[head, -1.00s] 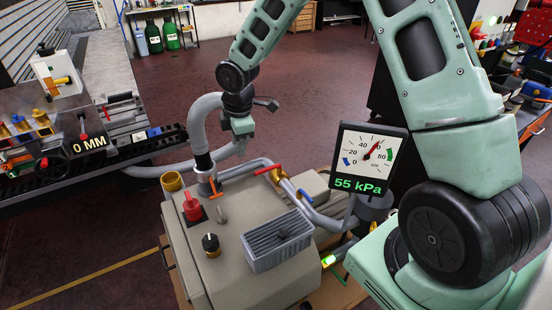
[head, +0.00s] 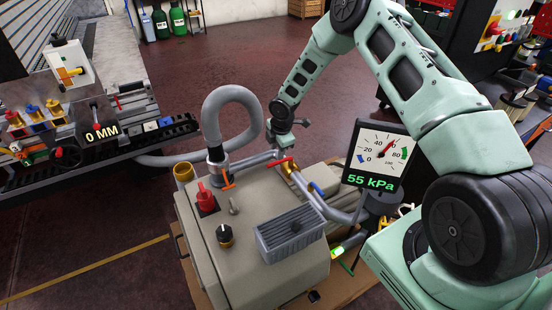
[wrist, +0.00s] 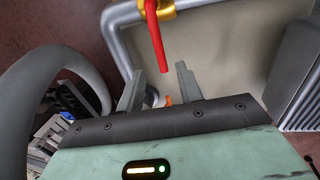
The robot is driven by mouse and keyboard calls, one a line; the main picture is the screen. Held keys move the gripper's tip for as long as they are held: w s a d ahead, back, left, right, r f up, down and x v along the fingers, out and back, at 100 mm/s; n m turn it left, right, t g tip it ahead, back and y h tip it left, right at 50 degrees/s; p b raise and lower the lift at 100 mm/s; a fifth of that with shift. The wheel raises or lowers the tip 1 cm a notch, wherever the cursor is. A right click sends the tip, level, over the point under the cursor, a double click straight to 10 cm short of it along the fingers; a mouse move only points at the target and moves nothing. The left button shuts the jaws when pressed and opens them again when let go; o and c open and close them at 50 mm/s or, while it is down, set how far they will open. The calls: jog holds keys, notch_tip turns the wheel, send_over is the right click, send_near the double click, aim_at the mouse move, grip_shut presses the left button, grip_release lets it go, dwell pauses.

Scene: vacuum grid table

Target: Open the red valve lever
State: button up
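The red valve lever (head: 280,161) sits on a brass valve (head: 289,169) in the grey pipe behind the beige machine. In the wrist view the red lever (wrist: 157,42) hangs from the brass valve (wrist: 166,10) at the top. Its free end appears between my gripper's fingertips (wrist: 158,75), which are apart with nothing held. I cannot tell whether the lever's end is at finger depth. In the head view my gripper (head: 276,138) is just above and behind the lever, partly hidden by its own wrist. The gauge (head: 380,150) reads 55 kPa.
A thick grey hose (head: 209,118) arches left of my gripper, with an orange lever (head: 229,181) at its base. A blue lever (head: 317,188) is on the pipe right of the red one. A ribbed grey box (head: 291,232) sits on the machine top.

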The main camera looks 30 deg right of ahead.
aim_at(276, 163)
jog(key=shift+w+f+p, duration=0.15)
jog(key=shift+w+f, duration=0.05)
jog(key=shift+f, duration=0.85)
jog(key=shift+w+f+p, duration=0.1)
jog(key=shift+w+f, duration=0.1)
jog(key=shift+f, duration=0.8)
jog(key=shift+w+f+p, duration=0.15)
jog(key=shift+w+f, duration=0.05)
jog(key=shift+f, duration=0.85)
grip_shut()
